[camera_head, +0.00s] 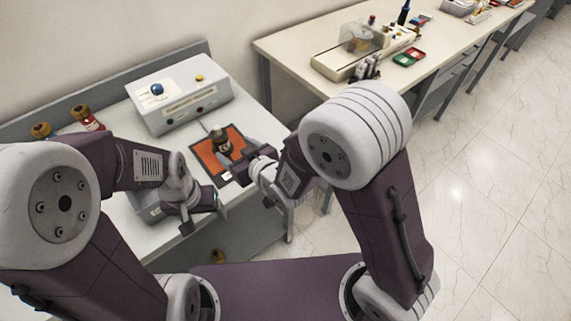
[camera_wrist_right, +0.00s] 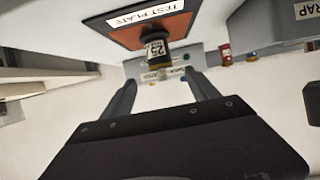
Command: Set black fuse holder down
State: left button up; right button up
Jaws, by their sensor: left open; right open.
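The black fuse holder (camera_head: 221,139), with a pale label reading 25, stands on the orange test plate (camera_head: 205,158) on the near table. In the right wrist view, which looks upside down, the fuse holder (camera_wrist_right: 155,47) touches the orange face of the plate (camera_wrist_right: 122,36). My right gripper (camera_head: 233,164) is open beside the plate's right edge. In its wrist view the open fingers (camera_wrist_right: 160,92) are empty and the fuse holder lies beyond their tips. My left gripper (camera_head: 204,215) is open and empty near the table's front edge, apart from the plate.
A grey box with a blue knob (camera_head: 180,96) stands behind the plate. Brown-capped pieces (camera_head: 86,117) stand at the back left. A grey box (camera_head: 148,212) is partly hidden by my left arm. A second bench (camera_head: 290,47) with several parts stands at the right.

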jog(key=shift+d, duration=0.1)
jog(key=d+h, duration=0.1)
jog(key=d, duration=0.1)
jog(key=d+f+m, duration=0.1)
jog(key=d, duration=0.1)
jog(key=d+f+g+h, duration=0.1)
jog(key=d, duration=0.1)
jog(key=shift+w+d+f+m+h, duration=0.15)
jog(key=shift+w+m+h, duration=0.15)
jog(key=s+d+f+m+g+h, duration=0.3)
jog(key=s+d+g, duration=0.1)
jog(key=d, duration=0.8)
jog(key=s+d+f+m+g+h, duration=0.1)
jog(key=s+d+m+g, duration=0.1)
jog(key=s+d+g, duration=0.3)
jog(key=s+d, duration=0.3)
jog(key=s, duration=0.3)
jog(key=shift+s+d+h, duration=0.2)
jog(key=shift+s+h, duration=0.2)
